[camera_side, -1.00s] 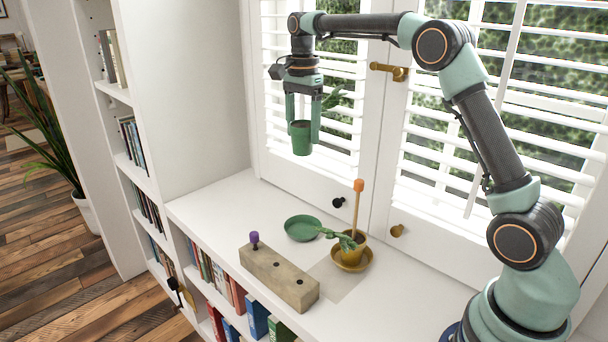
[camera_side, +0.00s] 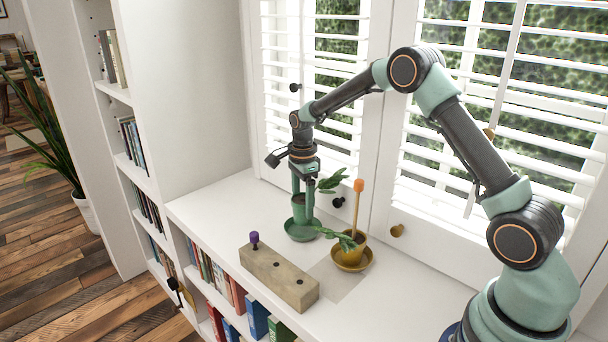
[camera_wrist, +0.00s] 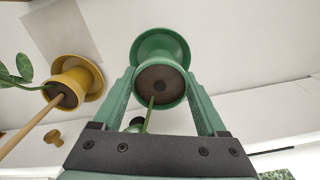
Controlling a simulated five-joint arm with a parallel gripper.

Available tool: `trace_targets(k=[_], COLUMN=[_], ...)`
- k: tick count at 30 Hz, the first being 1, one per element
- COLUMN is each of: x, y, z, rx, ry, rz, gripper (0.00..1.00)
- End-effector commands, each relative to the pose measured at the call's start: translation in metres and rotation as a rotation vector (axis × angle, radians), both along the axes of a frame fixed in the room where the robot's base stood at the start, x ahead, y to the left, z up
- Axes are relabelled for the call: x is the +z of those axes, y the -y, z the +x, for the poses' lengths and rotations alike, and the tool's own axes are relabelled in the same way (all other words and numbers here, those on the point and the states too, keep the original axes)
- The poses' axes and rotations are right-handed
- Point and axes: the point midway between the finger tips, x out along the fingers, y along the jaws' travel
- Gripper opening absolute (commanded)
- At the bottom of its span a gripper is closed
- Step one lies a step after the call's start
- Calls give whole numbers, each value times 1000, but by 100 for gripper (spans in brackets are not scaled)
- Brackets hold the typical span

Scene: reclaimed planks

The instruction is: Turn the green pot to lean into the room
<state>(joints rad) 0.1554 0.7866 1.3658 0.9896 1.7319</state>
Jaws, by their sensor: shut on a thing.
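The green pot (camera_side: 298,210) is between the fingers of my gripper (camera_side: 304,212), which is shut on it. It is upright at the green saucer (camera_side: 302,235); I cannot tell if it rests on it or hangs just above. Its leaves (camera_side: 331,181) lean to the right, on the window side, in the side view. In the wrist view the green pot (camera_wrist: 160,83) shows dark soil and a green stem between my fingertips (camera_wrist: 160,90), with the green saucer (camera_wrist: 160,40) beyond it. The leaves are mostly hidden there.
A yellow pot (camera_side: 351,243) with a small plant and an orange-topped stick stands in a yellow saucer (camera_side: 366,262) close to the right. A wooden block (camera_side: 278,277) with holes and a purple-topped peg (camera_side: 254,240) lies in front. Shutters and knobs are behind.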

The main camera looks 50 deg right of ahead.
Motion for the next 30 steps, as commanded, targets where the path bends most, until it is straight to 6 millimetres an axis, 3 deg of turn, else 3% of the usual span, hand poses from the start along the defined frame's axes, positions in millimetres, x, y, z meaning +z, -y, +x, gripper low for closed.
trace_targets(k=[16,26,27,29,30], x=[-26,-29,-29,-29,-29], y=[0,0,0,0,0], z=[0,1,1,1,1], rx=[2,2,2,2,2], ry=[1,2,2,2,2], rz=[0,-1,-1,-1,-1], gripper=[0,0,79,100,100])
